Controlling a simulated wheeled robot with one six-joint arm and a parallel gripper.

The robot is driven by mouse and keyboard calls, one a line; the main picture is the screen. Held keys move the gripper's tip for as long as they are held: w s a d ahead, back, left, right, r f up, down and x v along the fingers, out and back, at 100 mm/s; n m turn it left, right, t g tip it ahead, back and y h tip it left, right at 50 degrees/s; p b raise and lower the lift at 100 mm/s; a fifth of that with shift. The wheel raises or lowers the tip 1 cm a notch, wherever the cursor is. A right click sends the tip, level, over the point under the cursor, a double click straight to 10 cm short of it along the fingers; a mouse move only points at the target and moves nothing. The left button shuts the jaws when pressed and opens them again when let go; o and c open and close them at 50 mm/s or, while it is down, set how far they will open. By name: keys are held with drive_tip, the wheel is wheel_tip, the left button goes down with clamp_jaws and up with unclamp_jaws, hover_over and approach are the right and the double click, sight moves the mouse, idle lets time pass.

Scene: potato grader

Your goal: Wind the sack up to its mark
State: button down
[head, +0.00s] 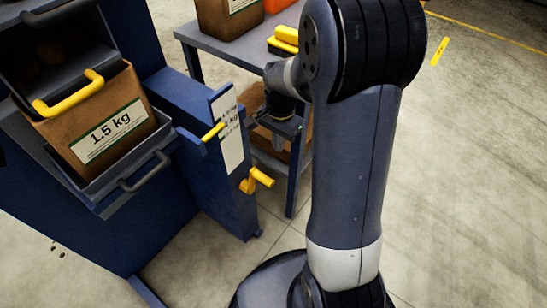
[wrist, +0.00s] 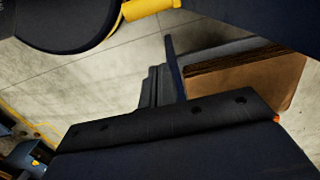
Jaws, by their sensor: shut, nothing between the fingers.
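A brown sack or box labelled "1.5 kg" (head: 105,125) sits tilted in a grey cradle (head: 100,190) on the blue machine. A white scale plate (head: 229,130) with kg markings stands to its right, with a yellow pointer (head: 213,131) across its left edge. A yellow crank (head: 257,180) sticks out below the plate. A yellow part, probably the crank handle, shows at the top of the wrist view (wrist: 150,8). My gripper (head: 284,127) is shut and empty, up and to the right of the crank, apart from it. Its fingertips are hard to make out.
A grey table (head: 240,45) with a brown box (head: 228,15) and yellow items (head: 284,40) stands behind my arm. Another brown box (head: 270,140) sits on its lower shelf, also in the wrist view (wrist: 245,80). Floor is clear at right.

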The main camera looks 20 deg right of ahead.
wheel_tip(320, 180, down, 10)
drive_tip(key=b, duration=0.3)
drive_tip(key=s+a+r, duration=0.2)
drive_tip(key=a, duration=0.1)
drive_tip(key=shift+s+a+b, duration=0.15)
drive_tip(key=shift+s+b, duration=0.05)
drive_tip(key=shift+b, duration=0.1)
drive_tip(key=shift+s+a+r+p, duration=0.25)
drive_tip(key=shift+s+a+p, duration=0.3)
drive_tip(key=shift+a, duration=0.15)
drive_tip(key=shift+w, duration=0.1)
